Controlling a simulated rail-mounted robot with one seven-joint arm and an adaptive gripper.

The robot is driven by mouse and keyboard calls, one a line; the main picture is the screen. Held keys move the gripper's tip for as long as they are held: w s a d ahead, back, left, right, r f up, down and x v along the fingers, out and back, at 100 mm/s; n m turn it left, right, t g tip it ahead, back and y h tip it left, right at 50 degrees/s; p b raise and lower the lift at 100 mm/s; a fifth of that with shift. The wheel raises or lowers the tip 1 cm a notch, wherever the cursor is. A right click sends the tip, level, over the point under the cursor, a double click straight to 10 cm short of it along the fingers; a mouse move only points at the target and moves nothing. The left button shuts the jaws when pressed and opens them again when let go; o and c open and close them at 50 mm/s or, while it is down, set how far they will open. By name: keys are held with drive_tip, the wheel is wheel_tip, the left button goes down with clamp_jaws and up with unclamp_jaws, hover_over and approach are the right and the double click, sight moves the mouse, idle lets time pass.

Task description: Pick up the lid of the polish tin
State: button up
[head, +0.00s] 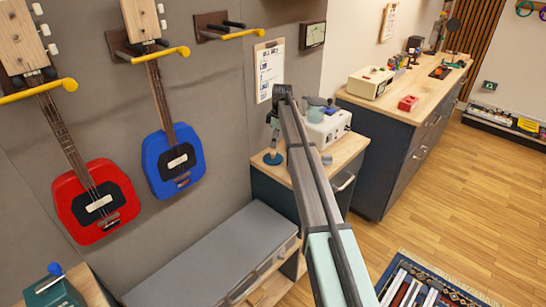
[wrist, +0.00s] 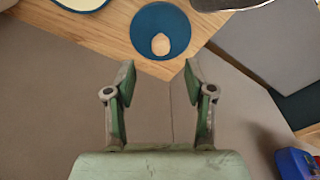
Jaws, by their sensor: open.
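A round blue disc with a small cream knob (wrist: 160,20), which looks like the polish tin's lid, lies on a wooden cabinet top near its wall-side edge. In the head view the blue disc (head: 272,158) sits at the left end of that top. My gripper (wrist: 160,78) is open and empty. Its fingertips are just short of the disc in the wrist view, with the knob between their lines. In the head view my gripper (head: 272,119) hangs above the disc. A cream round with a blue rim (wrist: 80,3), possibly the open tin, is cut off at the top left.
A white device (head: 327,128) stands on the same cabinet top, close right of my arm. The grey wall (wrist: 60,110) is close beside my gripper. A lower grey-topped bench (head: 215,255) and a blue guitar (head: 173,160) are to the left.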

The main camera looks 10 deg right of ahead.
sight(273, 152)
drive_tip(key=shift+a+f+p, duration=0.2)
drive_tip(key=shift+f+p, duration=0.45)
drive_tip(key=shift+f, duration=1.2)
drive_tip(key=shift+a+f+p, duration=0.2)
drive_tip(key=shift+f+p, duration=0.45)
drive_tip(key=shift+f, duration=1.15)
clamp_jaws()
